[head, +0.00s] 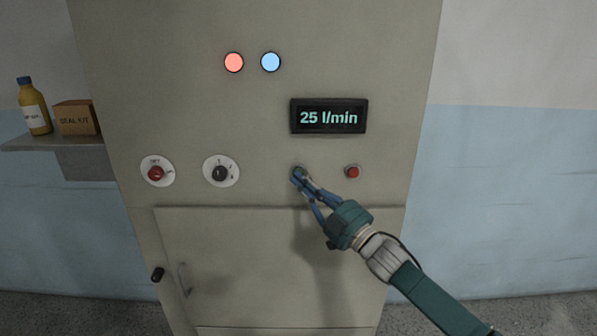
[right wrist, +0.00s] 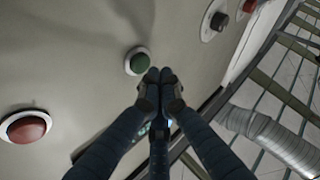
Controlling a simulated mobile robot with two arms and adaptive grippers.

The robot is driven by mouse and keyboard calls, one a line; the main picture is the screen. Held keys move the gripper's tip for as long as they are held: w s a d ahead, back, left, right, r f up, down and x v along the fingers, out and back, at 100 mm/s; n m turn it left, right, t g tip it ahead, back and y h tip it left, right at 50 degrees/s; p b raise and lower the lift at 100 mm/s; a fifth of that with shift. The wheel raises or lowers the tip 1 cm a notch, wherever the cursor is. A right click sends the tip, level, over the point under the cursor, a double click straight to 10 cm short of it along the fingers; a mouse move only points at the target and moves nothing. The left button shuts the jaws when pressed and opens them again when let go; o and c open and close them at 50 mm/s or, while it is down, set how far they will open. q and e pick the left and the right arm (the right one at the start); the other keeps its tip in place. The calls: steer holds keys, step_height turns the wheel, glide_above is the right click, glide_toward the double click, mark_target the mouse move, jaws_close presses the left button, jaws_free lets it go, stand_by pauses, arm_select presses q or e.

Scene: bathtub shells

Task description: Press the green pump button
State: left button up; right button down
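The green pump button (right wrist: 138,62) shows in the right wrist view as a round green cap in a pale ring on the panel. In the head view it is mostly hidden behind my right fingertips. My right gripper (head: 299,178) reaches up from the lower right, its fingertips at the button's place. In the right wrist view the fingertips (right wrist: 159,76) are pressed together, empty, just beside the green cap in the picture. I cannot tell whether they touch it. My left gripper is not in view.
A red button (head: 352,172) sits right of the green one. A red knob (head: 156,173) and a black knob (head: 220,173) are to the left. The display (head: 329,117) reads 25 l/min. A red lamp (head: 234,62) and a blue lamp (head: 271,62) look lit.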

steer(key=s+p, duration=0.3)
steer(key=s, duration=0.2)
stand_by(0.5)
stand_by(0.5)
